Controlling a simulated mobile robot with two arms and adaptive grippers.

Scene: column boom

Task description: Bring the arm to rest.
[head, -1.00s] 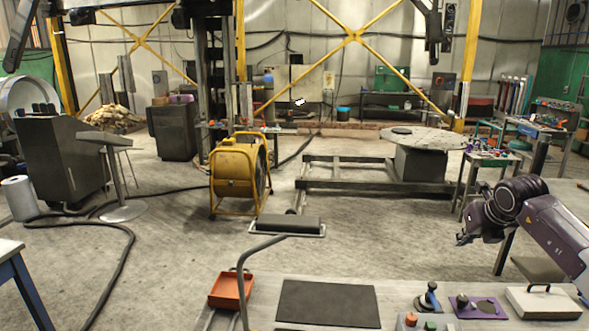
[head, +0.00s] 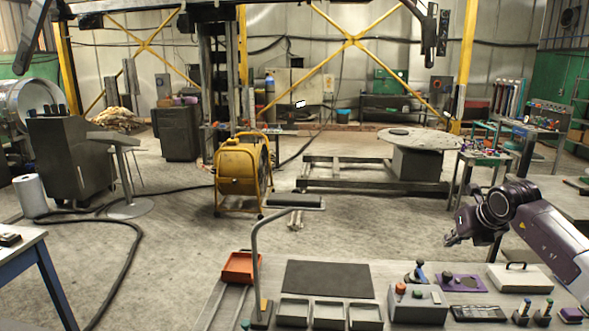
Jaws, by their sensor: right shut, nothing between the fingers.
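My right arm, dark purple and grey, comes in from the right edge in the head view. Its gripper (head: 451,240) is shut and empty. It hangs in the air above the back right of the workbench (head: 405,272), apart from the things on it. My left gripper is not in view.
The bench holds a black mat (head: 328,279), an orange tray (head: 239,267), a button box (head: 416,303), a purple plate (head: 462,283) and a white lidded box (head: 527,278). A bent grey post with a padded bar (head: 295,201) rises at its left. A yellow fan (head: 238,171) and round table (head: 415,141) stand beyond.

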